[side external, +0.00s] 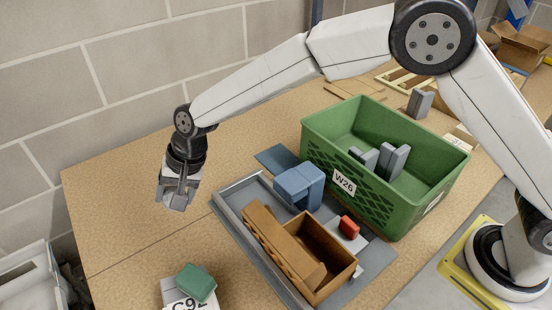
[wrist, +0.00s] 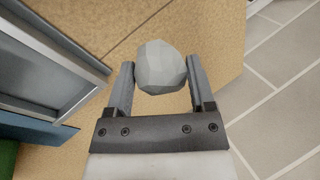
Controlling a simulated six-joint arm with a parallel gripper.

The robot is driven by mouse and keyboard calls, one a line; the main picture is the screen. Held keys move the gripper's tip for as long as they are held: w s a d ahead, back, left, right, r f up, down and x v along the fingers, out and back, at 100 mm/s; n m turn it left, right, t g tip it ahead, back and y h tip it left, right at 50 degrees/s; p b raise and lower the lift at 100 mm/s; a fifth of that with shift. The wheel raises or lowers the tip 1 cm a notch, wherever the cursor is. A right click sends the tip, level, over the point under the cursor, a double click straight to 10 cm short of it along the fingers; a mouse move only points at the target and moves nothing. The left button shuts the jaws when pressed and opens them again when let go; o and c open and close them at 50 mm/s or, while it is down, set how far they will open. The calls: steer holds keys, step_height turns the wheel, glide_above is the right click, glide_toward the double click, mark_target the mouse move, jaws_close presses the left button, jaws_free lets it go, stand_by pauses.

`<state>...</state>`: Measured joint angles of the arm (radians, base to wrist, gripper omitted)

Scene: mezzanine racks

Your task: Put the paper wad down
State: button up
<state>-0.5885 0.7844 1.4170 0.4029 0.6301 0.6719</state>
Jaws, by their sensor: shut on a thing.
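My gripper (wrist: 160,82) is shut on the paper wad (wrist: 161,66), a pale grey, many-sided lump held between the two fingertips in the wrist view. In the side external view my gripper (side external: 176,200) points down over the left part of the tan table (side external: 130,215). The wad is hard to make out there, mostly hidden by the fingers. I cannot tell how far the wad is above the table surface.
A green crate (side external: 440,165) with grey blocks stands beyond. A green block (side external: 196,282) lies at the front.

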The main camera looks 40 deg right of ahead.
steer(key=shift+f, duration=5)
steer(key=shift+f, duration=0.1)
steer(key=o, duration=1.2)
steer(key=shift+c, duration=0.2)
steer(key=v, duration=1.2)
steer(key=shift+d, duration=0.1)
